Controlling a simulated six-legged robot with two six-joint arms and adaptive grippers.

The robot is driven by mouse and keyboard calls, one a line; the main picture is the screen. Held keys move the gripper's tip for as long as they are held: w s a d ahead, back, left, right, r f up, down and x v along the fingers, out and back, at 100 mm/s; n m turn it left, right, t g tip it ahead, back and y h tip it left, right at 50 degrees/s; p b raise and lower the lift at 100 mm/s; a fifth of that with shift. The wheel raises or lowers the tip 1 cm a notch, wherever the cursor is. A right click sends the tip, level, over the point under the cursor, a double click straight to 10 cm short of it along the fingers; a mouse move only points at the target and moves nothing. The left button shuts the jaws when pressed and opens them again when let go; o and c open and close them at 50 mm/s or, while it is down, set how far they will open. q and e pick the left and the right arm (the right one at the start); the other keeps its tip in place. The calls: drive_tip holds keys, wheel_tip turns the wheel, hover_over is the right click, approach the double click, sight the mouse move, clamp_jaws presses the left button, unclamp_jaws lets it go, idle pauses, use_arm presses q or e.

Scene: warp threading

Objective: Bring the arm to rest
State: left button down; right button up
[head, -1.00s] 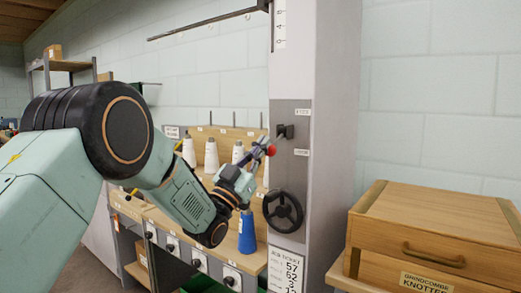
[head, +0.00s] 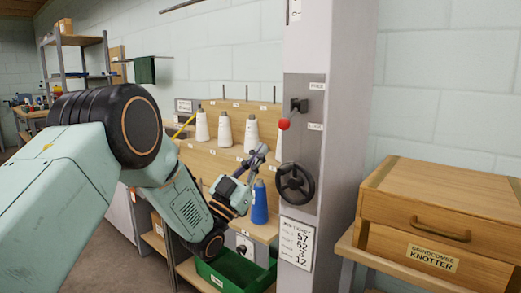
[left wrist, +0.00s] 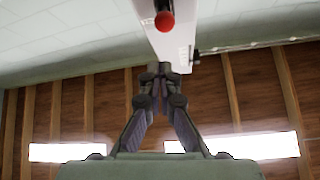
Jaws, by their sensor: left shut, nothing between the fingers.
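My left arm comes in from the left in the head view. My left gripper (head: 260,154) is shut and empty, in front of the cone rack and to the left of the grey column (head: 340,140). A lever with a red ball knob (head: 284,124) sits on the column's panel, above and right of the fingertips and apart from them. In the left wrist view the closed fingers (left wrist: 161,72) point up toward the column, and the red knob (left wrist: 164,21) shows beyond them. My right gripper is not in view.
A black handwheel (head: 295,184) and a job ticket (head: 297,243) are on the column. White cones (head: 224,130) and a blue cone (head: 260,203) stand at the rack. A green bin (head: 236,272) is below. A wooden drawer box (head: 440,215) stands at right.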

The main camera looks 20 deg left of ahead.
use_arm(q)
drive_tip(key=shift+w+d, duration=0.1)
drive_tip(key=shift+d, duration=0.05)
wheel_tip(320, 180, down, 15)
drive_tip(key=a+n+g+y, duration=0.1)
drive_tip(key=n+g+y, duration=0.4)
drive_tip(key=y, duration=0.2)
drive_tip(key=s+f+n+g+y, duration=0.1)
drive_tip(key=s+f+g, duration=0.35)
drive_tip(key=f, duration=0.45)
drive_tip(key=s+f+n+g+y, duration=0.1)
drive_tip(key=s+f+g+y, duration=0.15)
drive_tip(key=s+f, duration=0.55)
drive_tip(key=s+f+g, duration=0.4)
drive_tip(key=s+f, duration=0.1)
drive_tip(key=s, duration=0.6)
drive_tip(key=s+f+g, duration=0.4)
drive_tip(key=s+f, duration=0.1)
drive_tip(key=s, duration=0.7)
drive_tip(key=s+f+n+g, duration=0.1)
drive_tip(key=s+f+g, duration=0.2)
drive_tip(key=s, duration=0.8)
wheel_tip(320, 180, down, 2)
drive_tip(key=shift+s+a+f+g, duration=0.15)
drive_tip(key=shift+a+g, duration=0.1)
drive_tip(key=shift+g, duration=0.15)
